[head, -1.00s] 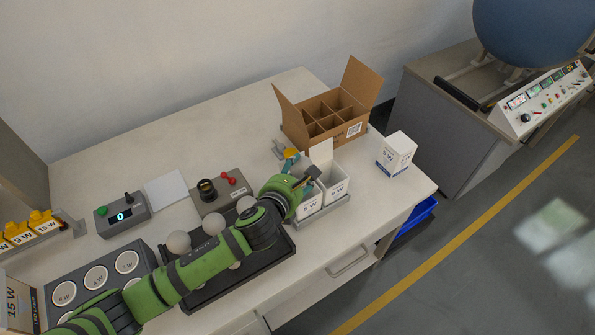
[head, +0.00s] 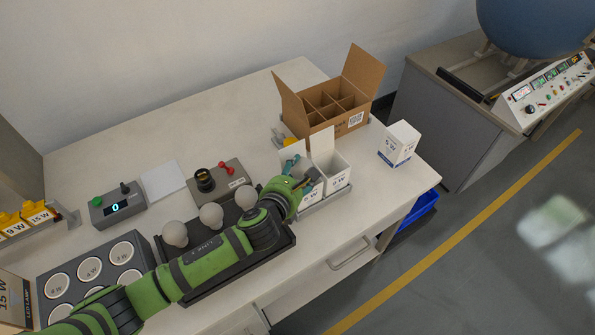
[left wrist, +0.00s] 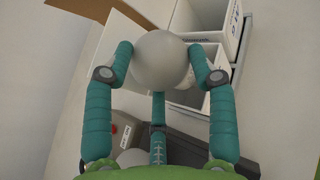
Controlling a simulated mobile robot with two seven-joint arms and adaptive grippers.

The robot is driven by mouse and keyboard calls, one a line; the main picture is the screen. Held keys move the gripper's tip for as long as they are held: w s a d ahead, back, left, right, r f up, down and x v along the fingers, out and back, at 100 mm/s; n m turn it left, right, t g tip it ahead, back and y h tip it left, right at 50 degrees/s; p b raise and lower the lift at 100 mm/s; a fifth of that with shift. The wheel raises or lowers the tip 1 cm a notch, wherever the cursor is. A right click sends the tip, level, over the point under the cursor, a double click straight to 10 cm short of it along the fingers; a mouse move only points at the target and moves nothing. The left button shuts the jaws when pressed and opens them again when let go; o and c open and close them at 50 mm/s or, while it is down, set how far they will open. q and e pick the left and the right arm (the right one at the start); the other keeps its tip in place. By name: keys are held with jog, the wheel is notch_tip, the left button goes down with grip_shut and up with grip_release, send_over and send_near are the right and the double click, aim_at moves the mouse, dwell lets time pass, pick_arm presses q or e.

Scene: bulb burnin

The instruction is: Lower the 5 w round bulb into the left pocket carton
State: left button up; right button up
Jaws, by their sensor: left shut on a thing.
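My left gripper (head: 301,174) is over the left pocket carton (head: 311,198) in the head view. The bulb's lower part is hidden there, and the head view hides the bulb behind the gripper. An open white carton (left wrist: 196,97) lies below and partly behind the bulb; I cannot tell whether the bulb's base is inside it. The right pocket carton (head: 336,174) stands open beside the left one. My right gripper is not in view.
A divided brown box (head: 322,125) stands behind the cartons. A closed white carton (head: 400,142) stands to the right. A dark tray (head: 203,279) with round bulbs lies under my left arm. A socket box (head: 219,182) stands left of the cartons. An upright white flap (head: 322,145) rises beside the gripper.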

pick_arm(q)
jog(key=shift+f, duration=0.5)
jog(key=o, duration=0.7)
jog(key=shift+f+b, duration=0.15)
jog(key=shift+b, duration=0.15)
jog(key=o, duration=0.5)
jog(key=shift+c, duration=0.2)
jog(key=shift+s, duration=0.1)
jog(key=shift+f, duration=0.1)
jog(key=shift+s, duration=0.1)
jog(key=v, duration=1.2)
jog(key=shift+r, duration=0.25)
